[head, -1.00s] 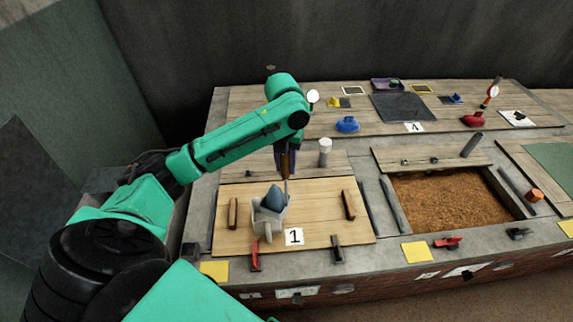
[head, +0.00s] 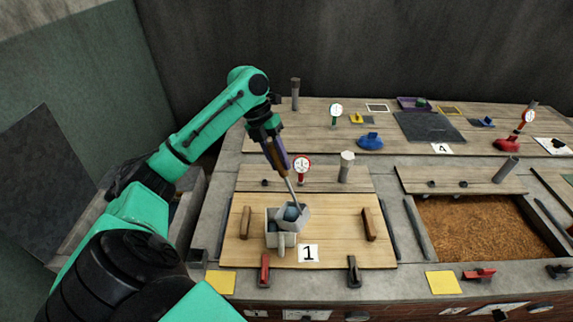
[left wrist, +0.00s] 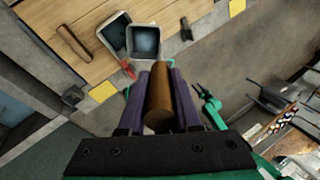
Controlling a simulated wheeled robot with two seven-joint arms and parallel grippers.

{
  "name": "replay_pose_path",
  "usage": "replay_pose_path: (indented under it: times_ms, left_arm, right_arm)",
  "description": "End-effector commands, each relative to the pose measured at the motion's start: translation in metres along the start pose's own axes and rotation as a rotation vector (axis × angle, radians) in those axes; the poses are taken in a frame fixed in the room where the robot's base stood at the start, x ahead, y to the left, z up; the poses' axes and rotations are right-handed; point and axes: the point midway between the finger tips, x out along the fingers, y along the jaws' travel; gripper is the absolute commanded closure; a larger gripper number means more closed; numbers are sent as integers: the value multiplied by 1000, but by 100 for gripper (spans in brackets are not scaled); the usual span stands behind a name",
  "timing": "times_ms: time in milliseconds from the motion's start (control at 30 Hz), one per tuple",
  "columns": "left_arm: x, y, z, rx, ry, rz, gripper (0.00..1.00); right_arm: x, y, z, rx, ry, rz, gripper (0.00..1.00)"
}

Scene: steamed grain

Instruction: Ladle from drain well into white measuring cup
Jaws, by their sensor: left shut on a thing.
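My left gripper (head: 270,140) is shut on the brown wooden handle of a ladle, which slants down to the right. The handle (left wrist: 158,98) lies between the purple fingers in the left wrist view. The ladle's grey bowl (head: 298,213), blue inside, overlaps the back right of the pale square measuring cup (head: 281,240). I cannot tell whether they touch. The cup stands upright on the board, its handle towards the front. The left wrist view shows two square vessels side by side, the right one (left wrist: 146,40) dark blue inside. I cannot make out the drain well. My right gripper (left wrist: 204,93) seems to show small there.
The wooden board (head: 335,235) carries a "1" label (head: 308,254) and wooden blocks at left (head: 246,222) and right (head: 368,224). A red-rimmed gauge (head: 302,165) and a grey post (head: 346,166) stand behind. A grain-filled pit (head: 485,225) lies at right.

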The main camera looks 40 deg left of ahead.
Motion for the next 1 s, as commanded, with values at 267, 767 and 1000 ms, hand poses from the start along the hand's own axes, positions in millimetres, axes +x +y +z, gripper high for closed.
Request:
replay_pose_path:
  times_ms: [267,767,1000]
  left_arm:
    - [-5,23,4,-3,14,-107,100]
    - [-7,64,11,-3,43,-297,100]
    - [-9,75,12,1,52,-350,100]
  right_arm:
    - [7,-1,0,0,0,-1,50]
    - [23,-2,2,0,1,-2,50]
    - [27,-2,2,0,1,-2,50]
